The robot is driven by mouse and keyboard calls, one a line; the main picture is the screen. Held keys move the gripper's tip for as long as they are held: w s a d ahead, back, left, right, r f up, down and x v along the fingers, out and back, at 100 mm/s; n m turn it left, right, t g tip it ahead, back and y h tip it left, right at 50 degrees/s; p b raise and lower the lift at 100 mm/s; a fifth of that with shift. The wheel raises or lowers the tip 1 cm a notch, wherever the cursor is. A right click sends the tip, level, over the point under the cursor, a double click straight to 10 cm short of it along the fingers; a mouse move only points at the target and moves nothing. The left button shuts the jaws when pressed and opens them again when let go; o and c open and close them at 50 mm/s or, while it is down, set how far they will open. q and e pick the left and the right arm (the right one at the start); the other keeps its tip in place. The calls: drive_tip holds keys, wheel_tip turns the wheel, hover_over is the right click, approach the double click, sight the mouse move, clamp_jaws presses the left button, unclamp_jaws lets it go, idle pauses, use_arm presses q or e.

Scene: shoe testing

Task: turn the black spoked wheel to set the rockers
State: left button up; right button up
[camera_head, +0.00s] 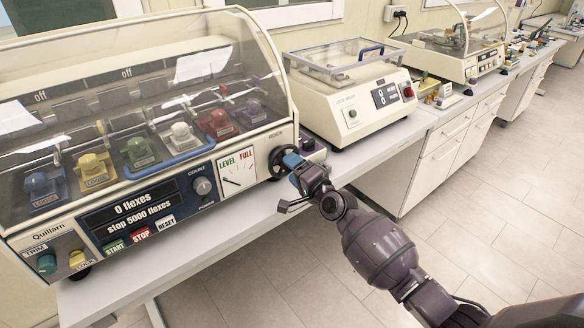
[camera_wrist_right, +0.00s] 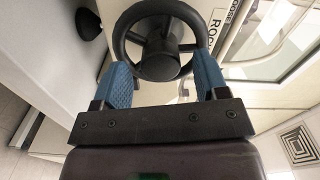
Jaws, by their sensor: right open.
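The black spoked wheel (camera_head: 275,161) is on the right end of the cream flex machine (camera_head: 148,203), partly hidden by my right gripper (camera_head: 291,161). In the right wrist view the wheel (camera_wrist_right: 160,63) faces the camera, with its rim, spokes and hub clear. My right gripper (camera_wrist_right: 162,64) is open, with one blue finger on each side of the lower rim. I cannot tell whether the fingers touch the rim. A dial (camera_head: 236,171) marked LEVEL and FULL is just left of the wheel. Several coloured blocks are under the clear hood. My left gripper is not in view.
A second cream machine (camera_head: 350,97) with a clear lid stands to the right on the same bench (camera_head: 215,237). A small purple part (camera_head: 312,148) is just beyond the wheel. The tiled floor (camera_head: 478,215) in front is open.

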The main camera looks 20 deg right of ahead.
drive_tip(key=v, duration=0.9)
drive_tip(key=shift+s+d, duration=0.15)
drive_tip(key=shift+s, duration=0.15)
drive_tip(key=shift+r, duration=0.1)
drive_tip(key=s+d+f+n+g+h, duration=0.2)
drive_tip(key=s+f+n, duration=0.4)
drive_tip(key=s+f, duration=0.3)
drive_tip(key=s+d+f+n+g+h, duration=0.1)
drive_tip(key=s+f+n+g+h, duration=0.2)
drive_tip(key=s, duration=1.3)
wheel_tip(320, 180, down, 6)
drive_tip(key=n+h, duration=0.1)
drive_tip(key=n, duration=0.2)
drive_tip(key=shift+s+d, duration=0.3)
drive_tip(key=shift+d, duration=0.05)
idle(1.2)
